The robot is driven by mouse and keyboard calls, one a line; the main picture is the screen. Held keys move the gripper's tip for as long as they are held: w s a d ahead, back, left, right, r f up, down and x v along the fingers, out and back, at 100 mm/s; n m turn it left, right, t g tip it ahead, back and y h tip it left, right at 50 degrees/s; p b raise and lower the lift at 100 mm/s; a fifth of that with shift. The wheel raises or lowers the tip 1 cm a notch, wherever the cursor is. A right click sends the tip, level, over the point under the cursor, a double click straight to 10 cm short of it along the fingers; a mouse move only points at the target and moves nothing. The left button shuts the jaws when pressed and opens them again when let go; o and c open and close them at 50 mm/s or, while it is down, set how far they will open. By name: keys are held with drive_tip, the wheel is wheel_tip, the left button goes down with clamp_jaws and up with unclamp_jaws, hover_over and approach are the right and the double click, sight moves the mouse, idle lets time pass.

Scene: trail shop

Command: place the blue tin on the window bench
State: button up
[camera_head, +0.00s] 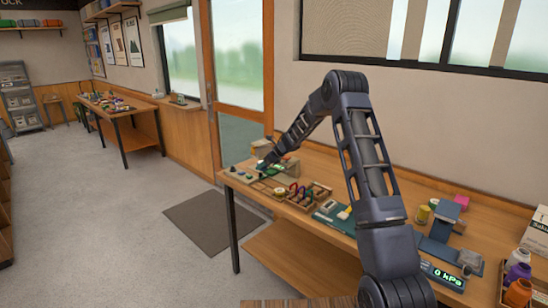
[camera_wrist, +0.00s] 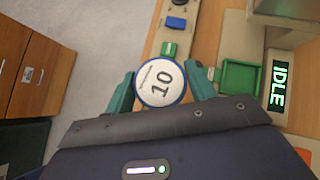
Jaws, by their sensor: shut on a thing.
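My gripper (camera_wrist: 161,90) is shut on a round tin (camera_wrist: 160,82) with a white top marked "10" and a blue rim. In the wrist view its green fingers press on both sides of the tin. In the head view my gripper (camera_head: 263,166) is over the left end of the near workbench (camera_head: 310,272); the tin is too small to make out there. A second wooden bench (camera_head: 145,108) stands far left by a window, with several small objects on it. I cannot tell which of them is called the window bench.
A green tray (camera_wrist: 240,77) and a box with an "IDLE" display (camera_wrist: 278,84) are right of the tin. A wooden rack (camera_head: 308,196) and a green mat (camera_head: 335,217) are on the near workbench. Open grey floor (camera_head: 110,210) and a dark mat (camera_head: 212,222) lie left.

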drive_tip(key=shift+s+a+f+n+g+y, duration=0.2)
drive_tip(key=shift+a+f+n+g, duration=0.2)
drive_tip(key=shift+a+f+n, duration=0.2)
drive_tip(key=shift+s+a+f+n+g+y, duration=0.1)
drive_tip(key=shift+s+a+f+n+g, duration=0.1)
drive_tip(key=shift+a+f+n+g, duration=0.35)
drive_tip(key=shift+f, duration=3.4)
drive_tip(key=shift+d+f, duration=0.1)
drive_tip(key=shift+f, duration=0.4)
